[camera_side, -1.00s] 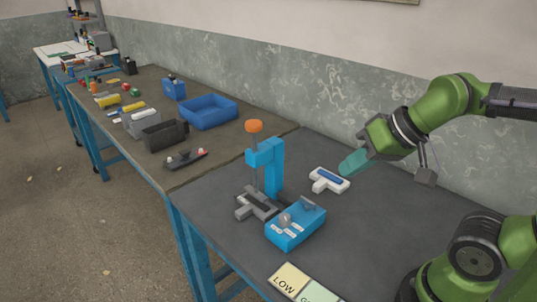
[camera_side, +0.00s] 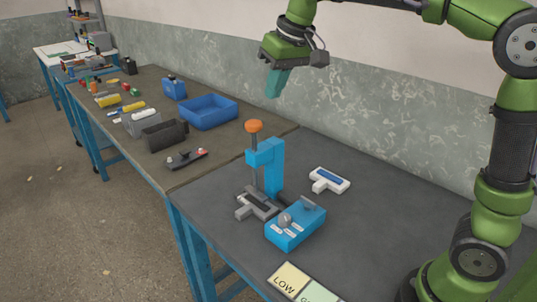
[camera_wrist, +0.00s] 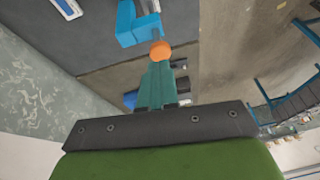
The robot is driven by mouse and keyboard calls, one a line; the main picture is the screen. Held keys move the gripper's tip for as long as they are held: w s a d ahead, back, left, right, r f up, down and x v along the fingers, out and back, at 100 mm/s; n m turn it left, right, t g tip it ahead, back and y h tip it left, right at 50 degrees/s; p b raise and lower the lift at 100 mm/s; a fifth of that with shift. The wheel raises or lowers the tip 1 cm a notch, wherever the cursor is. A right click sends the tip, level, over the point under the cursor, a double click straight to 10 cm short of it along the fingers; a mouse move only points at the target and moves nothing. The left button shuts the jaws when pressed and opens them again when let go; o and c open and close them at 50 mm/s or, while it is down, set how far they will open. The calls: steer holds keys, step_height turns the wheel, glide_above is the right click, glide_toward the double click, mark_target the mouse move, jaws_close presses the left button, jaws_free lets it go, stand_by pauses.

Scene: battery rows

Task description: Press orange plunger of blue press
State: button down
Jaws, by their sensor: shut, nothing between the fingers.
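The blue press (camera_side: 273,166) stands upright on the dark table. Its orange plunger knob (camera_side: 254,127) sits raised on a grey rod at the top. A grey cradle (camera_side: 257,204) is at the foot of the press. My gripper (camera_side: 274,92) has teal fingers, shut and empty, pointing down and held in the air above and behind the press in the side view. In the wrist view the fingers (camera_wrist: 156,90) show just below the orange knob (camera_wrist: 161,50), apart in height as far as the side view shows. The blue press (camera_wrist: 137,24) also shows there.
A blue control box (camera_side: 295,226) with a knob sits in front of the press. A white device with a blue screen (camera_side: 329,180) lies to its right. A blue bin (camera_side: 208,111) and a dark bin (camera_side: 165,134) stand on the adjoining table. A LOW card (camera_side: 287,280) lies near the front.

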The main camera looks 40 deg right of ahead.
mark_target(253, 123)
steer(key=w+r+n, duration=0.1)
steer(key=w+r, duration=0.2)
steer(key=r, duration=0.3)
steer(key=shift+g+h, duration=0.3)
steer(key=shift+g, duration=0.1)
steer(key=shift+a, duration=0.1)
steer(key=x, duration=1.3)
steer(key=shift+s+f, duration=0.1)
steer(key=shift+s, duration=0.3)
steer(key=shift+f, duration=0.4)
